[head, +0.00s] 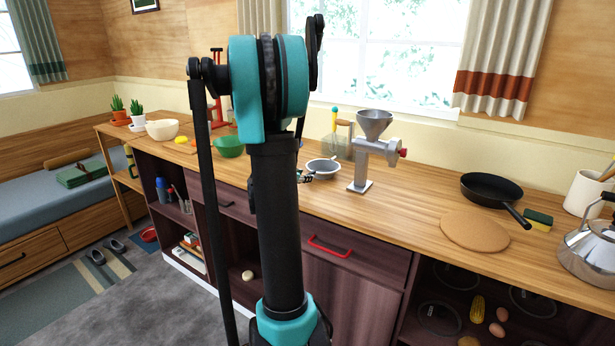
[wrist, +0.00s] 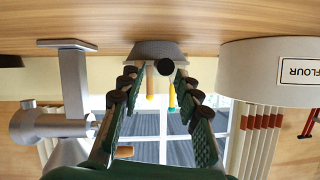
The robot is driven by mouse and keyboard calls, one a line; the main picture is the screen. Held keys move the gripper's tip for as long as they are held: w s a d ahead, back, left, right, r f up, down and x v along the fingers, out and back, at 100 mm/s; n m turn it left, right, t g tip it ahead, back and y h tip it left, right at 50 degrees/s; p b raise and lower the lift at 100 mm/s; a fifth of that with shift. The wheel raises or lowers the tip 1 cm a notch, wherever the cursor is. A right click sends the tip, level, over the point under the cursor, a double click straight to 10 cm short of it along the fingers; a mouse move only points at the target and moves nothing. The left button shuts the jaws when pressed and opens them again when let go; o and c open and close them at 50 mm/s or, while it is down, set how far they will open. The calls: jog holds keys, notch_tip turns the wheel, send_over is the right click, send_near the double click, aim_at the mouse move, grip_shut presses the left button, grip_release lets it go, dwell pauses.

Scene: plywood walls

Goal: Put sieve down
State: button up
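The sieve (head: 323,168) is a grey metal bowl that appears to rest on the wooden counter, left of the metal grinder. In the wrist view, which is upside down, the sieve (wrist: 150,51) is straight ahead with its dark round handle end (wrist: 166,67) facing me. My gripper (wrist: 155,82) is open, its green and dark fingers spread either side of the handle with visible gaps. In the head view my gripper (head: 306,177) shows just left of the sieve, partly hidden by my arm.
The grinder (head: 368,150) stands close right of the sieve. In the wrist view a white flour canister (wrist: 265,75) stands on the other side. A utensil holder (head: 337,146) is behind. A green bowl (head: 229,147) lies left; a round board (head: 474,231) and black pan (head: 490,188) lie right.

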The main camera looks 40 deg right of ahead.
jog(key=v, duration=0.7)
jog(key=shift+a, duration=0.1)
jog(key=s+a+f+n+y, duration=0.4)
jog(key=s+a+f+n, duration=0.1)
jog(key=a, duration=0.5)
jog(key=s+a+f+n+g+y, duration=0.1)
jog(key=s+a+f+n+y, duration=0.3)
jog(key=s+a, duration=0.4)
jog(key=s+a+f+n+g+y, duration=0.1)
jog(key=s+a+f+n+y, duration=0.3)
jog(key=a, duration=0.9)
jog(key=s+f+n, duration=0.2)
jog(key=s+f, duration=0.1)
jog(key=shift+f, duration=0.1)
